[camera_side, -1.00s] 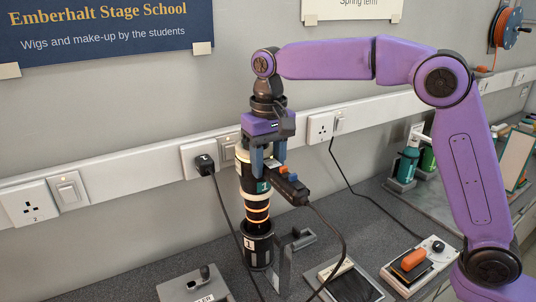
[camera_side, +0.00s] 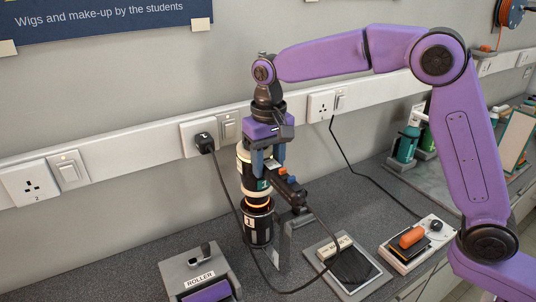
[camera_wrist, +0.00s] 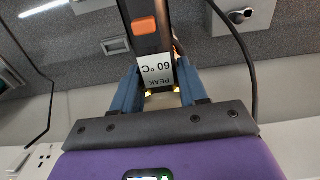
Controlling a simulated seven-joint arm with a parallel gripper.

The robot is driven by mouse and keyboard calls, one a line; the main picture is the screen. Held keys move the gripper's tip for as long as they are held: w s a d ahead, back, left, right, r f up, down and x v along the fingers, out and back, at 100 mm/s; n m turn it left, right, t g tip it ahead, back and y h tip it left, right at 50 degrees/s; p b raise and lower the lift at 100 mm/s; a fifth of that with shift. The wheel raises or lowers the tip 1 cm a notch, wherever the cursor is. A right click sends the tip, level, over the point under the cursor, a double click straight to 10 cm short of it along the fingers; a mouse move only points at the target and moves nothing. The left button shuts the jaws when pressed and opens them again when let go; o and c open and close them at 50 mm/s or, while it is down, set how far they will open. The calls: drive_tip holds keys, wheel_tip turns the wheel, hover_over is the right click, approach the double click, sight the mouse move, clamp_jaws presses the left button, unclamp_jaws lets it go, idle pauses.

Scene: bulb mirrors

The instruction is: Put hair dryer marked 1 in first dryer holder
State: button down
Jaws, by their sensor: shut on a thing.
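My gripper (camera_side: 266,163) is shut on the dryer, also seen in the wrist view (camera_wrist: 160,92). The dryer's lower end is inside the dark cup of the holder marked 1 (camera_side: 257,230), with a thin orange glow at the rim. The depth inside is hidden.
The dryer's cord loops over the counter from the plug (camera_side: 205,143). A grey bracket (camera_side: 284,245) stands right of the holder.

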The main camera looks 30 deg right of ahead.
drive_tip(key=shift+f, duration=2.55)
drive_tip(key=shift+c, duration=0.2)
unclamp_jaws()
drive_tip(key=shift+f, duration=0.15)
drive_tip(key=shift+r, duration=4.05)
drive_tip(key=shift+r, duration=0.1)
wheel_tip(320, 180, up, 12)
drive_tip(key=shift+s, duration=0.15)
drive_tip(key=shift+s, duration=0.1)
